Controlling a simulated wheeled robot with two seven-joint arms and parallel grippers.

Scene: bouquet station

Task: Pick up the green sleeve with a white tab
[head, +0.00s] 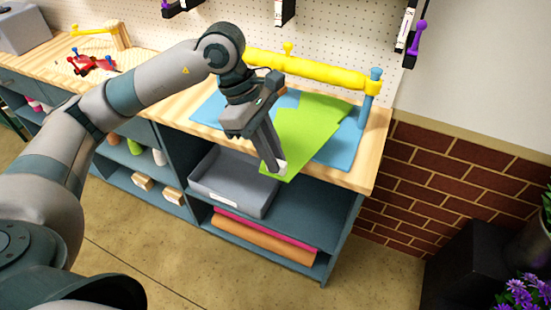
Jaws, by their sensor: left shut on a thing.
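The green sleeve (306,133) is a flat, bright green sheet above the front edge of the wooden bench, over a blue mat (345,150). Its lower corner hangs past the bench edge. My left gripper (279,167) points down at that lower left corner and is shut on the sleeve. A small white patch shows at the fingertips, probably the white tab, mostly hidden by the fingers. Another green area (330,105) shows behind the sleeve; I cannot tell whether it is a second sheet. My right gripper is not in view.
A yellow roll (320,70) on blue posts stands behind the mat. A grey tray (235,183) sits on the shelf below, with pink and orange rolls (265,240) under it. Red tools (92,63) lie at the bench's left. Purple flowers (525,292) stand lower right.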

